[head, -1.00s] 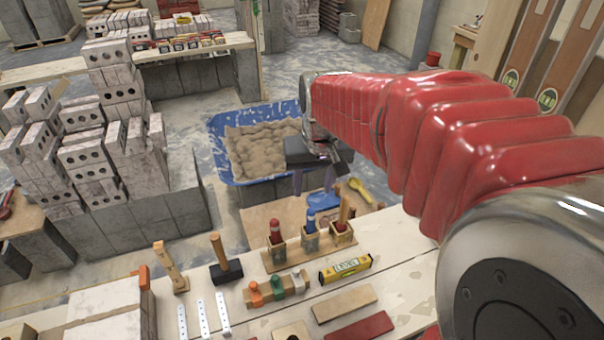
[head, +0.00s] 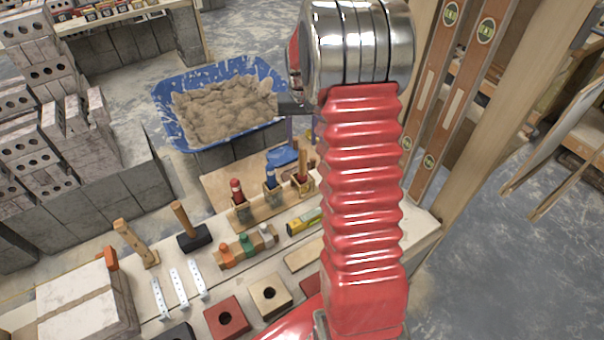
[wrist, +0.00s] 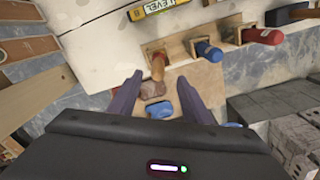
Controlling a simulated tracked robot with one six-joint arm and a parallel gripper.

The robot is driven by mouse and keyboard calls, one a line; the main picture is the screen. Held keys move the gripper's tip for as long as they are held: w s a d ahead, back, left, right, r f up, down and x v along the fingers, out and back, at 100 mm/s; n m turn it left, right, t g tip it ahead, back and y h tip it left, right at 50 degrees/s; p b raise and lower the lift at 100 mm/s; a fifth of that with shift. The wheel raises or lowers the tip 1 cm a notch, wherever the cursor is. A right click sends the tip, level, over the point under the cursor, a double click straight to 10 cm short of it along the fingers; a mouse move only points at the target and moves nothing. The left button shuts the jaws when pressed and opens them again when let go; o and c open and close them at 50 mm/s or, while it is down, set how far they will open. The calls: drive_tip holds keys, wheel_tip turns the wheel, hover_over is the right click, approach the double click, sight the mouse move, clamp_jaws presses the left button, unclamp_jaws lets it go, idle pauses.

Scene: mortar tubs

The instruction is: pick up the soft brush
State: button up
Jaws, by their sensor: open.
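In the head view, my arm partly hides my gripper.
A blue tub (head: 172,120) of mortar stands behind the bench. A blue object (head: 283,155) lies behind the holders. Stacked blocks (head: 60,150) stand at left.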

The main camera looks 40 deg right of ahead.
sight(302, 167)
drive_tip(key=shift+d+f, duration=0.2)
wheel_tip(302, 167, down, 8)
drive_tip(key=shift+r, duration=0.2)
drive_tip(key=shift+f, duration=0.5)
drive_tip(key=shift+w+d+f, duration=0.1)
drive_tip(key=shift+w+f, duration=0.05)
drive_tip(key=shift+f, duration=1.15)
drive_tip(key=shift+w+f, duration=0.15)
drive_tip(key=shift+f, duration=1.15)
